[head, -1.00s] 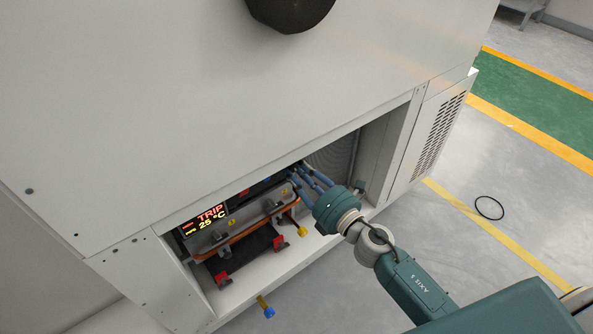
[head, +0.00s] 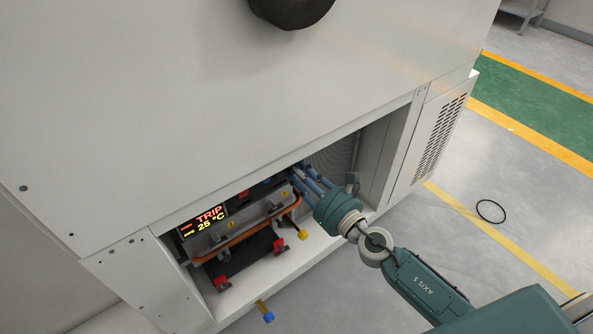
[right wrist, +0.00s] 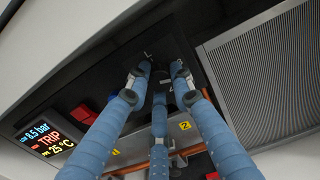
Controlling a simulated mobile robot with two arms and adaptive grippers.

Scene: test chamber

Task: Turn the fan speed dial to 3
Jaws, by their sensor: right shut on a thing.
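The fan speed dial (right wrist: 161,77) is a dark knob on the black panel, mostly covered by fingers in the right wrist view. Pale marks show on the panel around it, too small to read surely, so its setting cannot be told. My right gripper (right wrist: 159,80) has its blue fingers closed around the dial, two on the far side and one on the near side. In the head view my right gripper (head: 298,174) reaches into the open bay at the panel's right end, and the dial is hidden there. My left gripper is not in view.
A lit display (head: 206,219) reads TRIP and 25 °C. Below the panel run an orange pipe (head: 246,232) and red (head: 222,284) and yellow (head: 303,235) valve handles. The bay's top edge lies close above my fingers. A grille (right wrist: 262,80) is right of the panel.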

